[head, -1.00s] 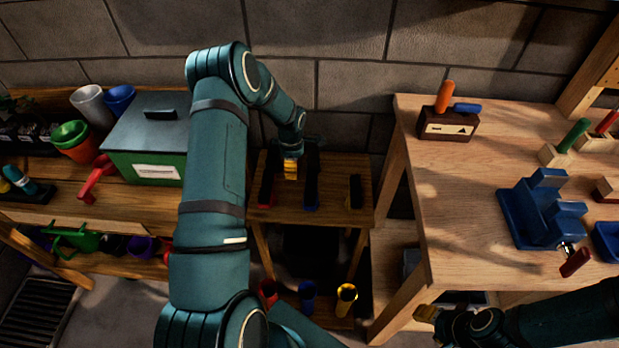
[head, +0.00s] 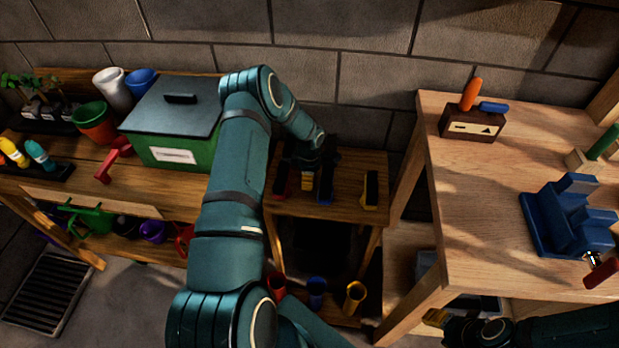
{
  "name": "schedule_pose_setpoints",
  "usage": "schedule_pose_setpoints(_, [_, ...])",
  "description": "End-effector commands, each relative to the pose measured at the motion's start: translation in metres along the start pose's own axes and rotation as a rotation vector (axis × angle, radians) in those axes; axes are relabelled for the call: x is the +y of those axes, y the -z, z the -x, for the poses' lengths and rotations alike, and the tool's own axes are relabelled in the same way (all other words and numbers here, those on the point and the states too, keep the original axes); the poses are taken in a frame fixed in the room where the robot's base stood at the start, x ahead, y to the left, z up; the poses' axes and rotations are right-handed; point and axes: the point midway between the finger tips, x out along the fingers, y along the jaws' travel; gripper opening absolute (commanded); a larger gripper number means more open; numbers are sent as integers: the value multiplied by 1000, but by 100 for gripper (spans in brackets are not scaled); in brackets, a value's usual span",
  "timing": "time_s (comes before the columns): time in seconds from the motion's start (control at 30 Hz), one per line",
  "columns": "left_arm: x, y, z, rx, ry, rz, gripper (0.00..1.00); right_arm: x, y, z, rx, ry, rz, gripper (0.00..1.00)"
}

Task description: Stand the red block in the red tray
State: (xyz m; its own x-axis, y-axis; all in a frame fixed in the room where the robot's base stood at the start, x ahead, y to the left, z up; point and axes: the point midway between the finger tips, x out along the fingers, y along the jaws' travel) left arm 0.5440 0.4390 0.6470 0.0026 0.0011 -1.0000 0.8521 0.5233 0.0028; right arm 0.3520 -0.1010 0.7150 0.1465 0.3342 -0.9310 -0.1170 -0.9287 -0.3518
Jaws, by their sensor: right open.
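Three narrow dark items with coloured edges lie on the small wooden table (head: 345,208): one red-edged (head: 280,183) at left, one blue-edged (head: 326,186), one yellow-edged (head: 371,190) at right. The red-edged one may be the red tray; its inside is too dark to read. I cannot make out a separate red block. My right gripper (head: 435,317) is open beside the workbench's lower front, away from the small table.
Red (head: 276,288), blue (head: 317,291) and yellow (head: 354,298) cups stand on the low shelf. A workbench (head: 465,200) with a blue vise (head: 565,222) stands at right. A green box (head: 178,152) and pots crowd the left bench. A block wall closes the back.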

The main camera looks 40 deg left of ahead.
Motion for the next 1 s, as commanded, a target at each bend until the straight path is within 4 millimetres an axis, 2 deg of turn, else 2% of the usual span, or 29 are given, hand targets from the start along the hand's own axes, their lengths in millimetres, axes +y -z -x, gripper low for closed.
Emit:
schedule_pose_setpoints(0.13, [0, 0, -4, 1, 1, -1, 24, 1, 0, -4, 1, 0, 0, 47])
schedule_pose_setpoints(0.17, [0, 0, -4, 0, 1, -1, 66, 2, 0, -4, 2, 0, 0, 47])
schedule_pose_setpoints(0.23, [0, 0, -3, 0, 1, -1, 90, 1, 0, -3, 1, 0, 0, 47])
schedule_pose_setpoints(0.27, [0, 0, -3, 0, 1, -1, 95, 1, 0, -3, 1, 0, 0, 47])
schedule_pose_setpoints(0.67, [0, 0, 2, 0, 1, 0, 95, 0, 0, 2, 0, 0, 0, 47])
schedule_pose_setpoints(0.77, [0, 0, 15, 1, -1, -1, 95, -1, 0, 4, -1, 0, 0, 47])
schedule_pose_setpoints(1.0, [1, -1, 66, 0, -3, -1, 95, -5, -1, 13, -6, 0, -1, 47])
